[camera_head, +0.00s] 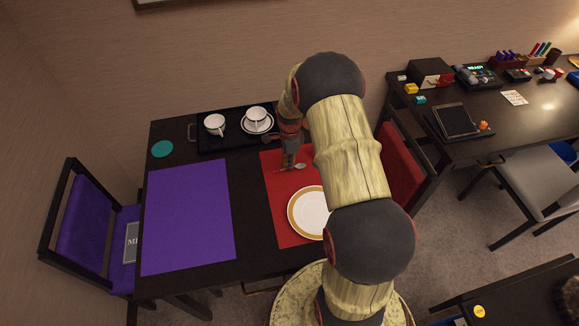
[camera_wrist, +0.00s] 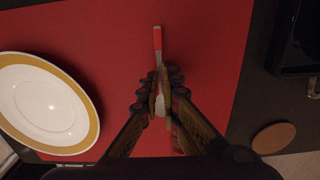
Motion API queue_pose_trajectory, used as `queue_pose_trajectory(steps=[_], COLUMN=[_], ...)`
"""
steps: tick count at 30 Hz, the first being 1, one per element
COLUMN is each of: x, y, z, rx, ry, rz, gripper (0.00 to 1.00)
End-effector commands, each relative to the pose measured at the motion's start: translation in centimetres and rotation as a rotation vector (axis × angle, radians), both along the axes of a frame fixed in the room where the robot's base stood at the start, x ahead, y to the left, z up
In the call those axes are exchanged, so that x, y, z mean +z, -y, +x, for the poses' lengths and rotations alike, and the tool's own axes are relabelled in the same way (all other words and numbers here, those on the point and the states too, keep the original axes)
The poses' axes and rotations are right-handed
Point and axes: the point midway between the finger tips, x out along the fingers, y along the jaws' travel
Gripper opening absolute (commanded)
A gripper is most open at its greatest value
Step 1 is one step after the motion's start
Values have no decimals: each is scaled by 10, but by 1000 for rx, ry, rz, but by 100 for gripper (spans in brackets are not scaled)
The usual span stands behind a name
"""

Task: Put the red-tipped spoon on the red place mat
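The red-tipped spoon (camera_head: 300,167) appears at the upper part of the red place mat (camera_head: 275,193), its bowl pointing right in the head view. In the wrist view, the spoon's red handle end (camera_wrist: 157,38) points up the picture, over the red mat (camera_wrist: 215,50). My gripper (camera_head: 288,162) is low over the mat at the spoon. In the wrist view the fingers of my gripper (camera_wrist: 160,82) stand close on both sides of the spoon. Whether they press on it, and whether it touches the mat, cannot be told.
A gold-rimmed white plate (camera_head: 308,212) sits on the red mat, partly behind my arm. A black tray (camera_head: 203,143) with two white cups stands behind. A purple mat (camera_head: 187,217) and a teal coaster (camera_head: 162,149) lie left. A brown coaster (camera_wrist: 273,138) shows in the wrist view.

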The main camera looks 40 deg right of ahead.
Motion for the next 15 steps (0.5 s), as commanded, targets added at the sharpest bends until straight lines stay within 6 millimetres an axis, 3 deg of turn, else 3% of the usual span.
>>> queue_pose_trajectory(steps=[2, 13, 15], x=[-8, -11, -10], y=[0, 0, 0], z=[1, 1, 1], rx=[0, 0, 0], ry=[2, 2, 2], rz=[-1, -1, -1], gripper=[0, 0, 8])
